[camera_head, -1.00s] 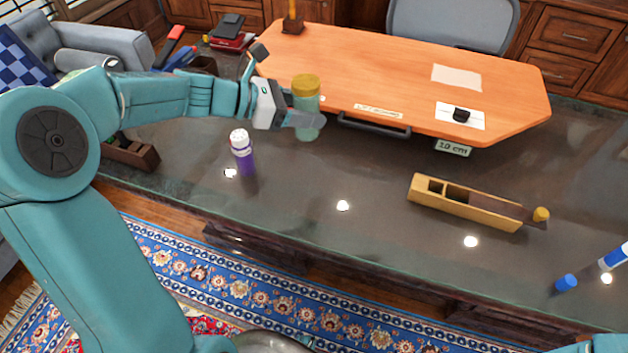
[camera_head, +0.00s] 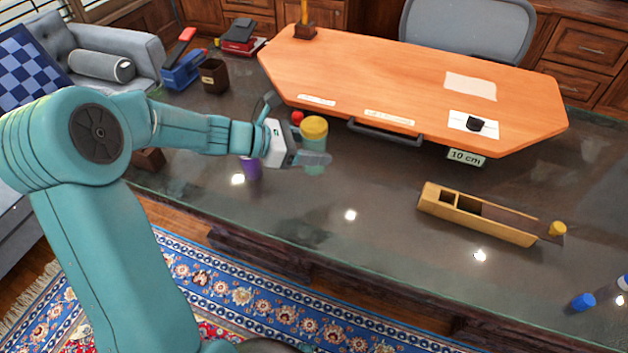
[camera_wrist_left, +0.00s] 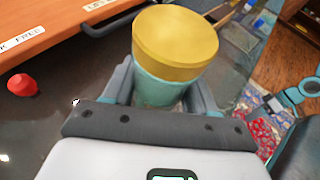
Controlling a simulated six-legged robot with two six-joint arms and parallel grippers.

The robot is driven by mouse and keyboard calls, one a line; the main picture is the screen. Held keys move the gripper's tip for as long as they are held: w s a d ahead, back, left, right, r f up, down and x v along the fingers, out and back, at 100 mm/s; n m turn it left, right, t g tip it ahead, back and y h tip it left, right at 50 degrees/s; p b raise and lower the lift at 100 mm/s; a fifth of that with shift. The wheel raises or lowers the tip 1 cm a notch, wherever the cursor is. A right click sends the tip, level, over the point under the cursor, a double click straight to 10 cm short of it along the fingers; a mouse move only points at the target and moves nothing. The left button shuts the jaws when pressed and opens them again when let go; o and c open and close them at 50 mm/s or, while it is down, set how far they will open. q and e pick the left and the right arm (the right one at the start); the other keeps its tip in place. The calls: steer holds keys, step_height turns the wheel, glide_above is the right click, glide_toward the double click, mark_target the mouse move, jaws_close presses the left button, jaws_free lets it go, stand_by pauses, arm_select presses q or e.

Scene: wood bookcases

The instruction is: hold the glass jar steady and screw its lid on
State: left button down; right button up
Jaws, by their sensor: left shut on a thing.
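The glass jar (camera_head: 314,160) is pale green and see-through, with a wide yellow lid (camera_head: 314,128) sitting on its mouth. I cannot tell how far the lid is threaded. My left gripper (camera_head: 312,159) is shut around the jar's body below the lid, coming from the left. In the left wrist view the lid (camera_wrist_left: 176,42) covers most of the jar (camera_wrist_left: 158,92), with grey fingers on both sides of the glass. In that view a small teal arm part, probably my right arm, shows at the right edge; its jaws are too small to read.
A purple bottle (camera_head: 251,169) stands partly hidden behind my left gripper. A red knob-like thing (camera_head: 297,117) lies near the orange board (camera_head: 420,75). A long yellow wooden box (camera_head: 478,216) and a blue cap (camera_head: 583,302) lie to the right. The dark tabletop between is clear.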

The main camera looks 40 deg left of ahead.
arm_select(q)
step_height(320, 180, down, 5)
steer(key=shift+b, duration=0.3)
steer(key=shift+r, duration=0.1)
step_height(320, 180, down, 4)
steer(key=shift+a+f+b, duration=0.1)
steer(key=shift+f+b, duration=0.15)
steer(key=shift+b, duration=0.15)
steer(key=shift+r, duration=0.1)
